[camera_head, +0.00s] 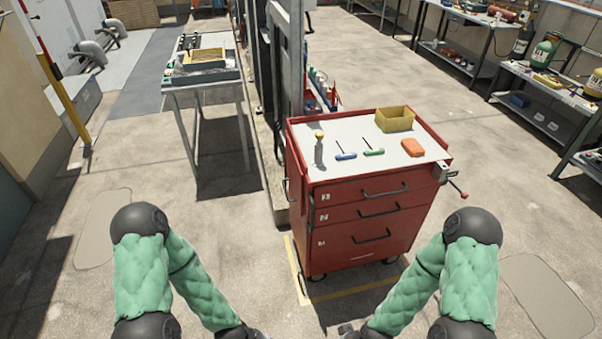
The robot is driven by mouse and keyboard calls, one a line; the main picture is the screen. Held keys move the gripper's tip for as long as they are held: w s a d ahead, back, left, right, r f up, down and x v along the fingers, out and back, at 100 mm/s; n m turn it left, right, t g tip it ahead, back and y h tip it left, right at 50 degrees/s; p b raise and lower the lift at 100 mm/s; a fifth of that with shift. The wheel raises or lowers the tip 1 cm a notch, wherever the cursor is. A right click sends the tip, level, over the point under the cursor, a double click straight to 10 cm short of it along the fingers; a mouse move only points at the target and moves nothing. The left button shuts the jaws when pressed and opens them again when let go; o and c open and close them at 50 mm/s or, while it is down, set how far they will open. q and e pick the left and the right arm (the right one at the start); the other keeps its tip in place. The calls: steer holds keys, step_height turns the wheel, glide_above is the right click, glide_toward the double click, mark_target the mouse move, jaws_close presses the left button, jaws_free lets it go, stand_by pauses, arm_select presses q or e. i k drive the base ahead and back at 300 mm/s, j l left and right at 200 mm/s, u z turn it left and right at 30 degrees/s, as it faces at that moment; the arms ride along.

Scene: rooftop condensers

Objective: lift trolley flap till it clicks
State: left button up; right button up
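The red trolley (362,232) stands upright in front of me, with a pale grey top and several drawers with dark handles. I cannot make out a separate flap on it; its far sides are hidden. A small grey vise-like fitting with a red-knobbed handle (458,188) sticks out at its right top corner. My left gripper (254,333) and my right gripper (348,331) are at the bottom edge of the view, low in front of the trolley and apart from it. Both are mostly cut off, so their fingers cannot be judged.
On the trolley top are a yellow bin (395,119), an orange block (412,147), a blue-handled tool (346,156), a green-handled tool (373,152) and a yellow-capped bottle (319,150). A grey post (291,60) rises behind. A table (205,82) stands back left; benches (553,88) line the right. Floor beside the trolley is clear.

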mark_target(293, 169)
steer(key=i+j, duration=0.1)
steer(key=j, duration=0.45)
steer(key=i+j+z, duration=0.1)
steer(key=j, duration=0.3)
steer(key=i+j+z, duration=0.1)
steer(key=i+j, duration=0.2)
steer(key=i+j+z, duration=0.1)
steer(key=j, duration=0.45)
steer(key=i+j+z, duration=0.1)
steer(key=i+j, duration=0.15)
steer(key=j, duration=0.2)
steer(key=i+j+z, duration=0.15)
steer(key=j, duration=0.3)
steer(key=i+j+z, duration=0.1)
steer(key=j, duration=0.35)
steer(key=i+j+z, duration=0.1)
steer(key=j, duration=0.35)
steer(key=i+j+z, duration=0.1)
steer(key=j, duration=0.4)
steer(key=i, duration=0.05)
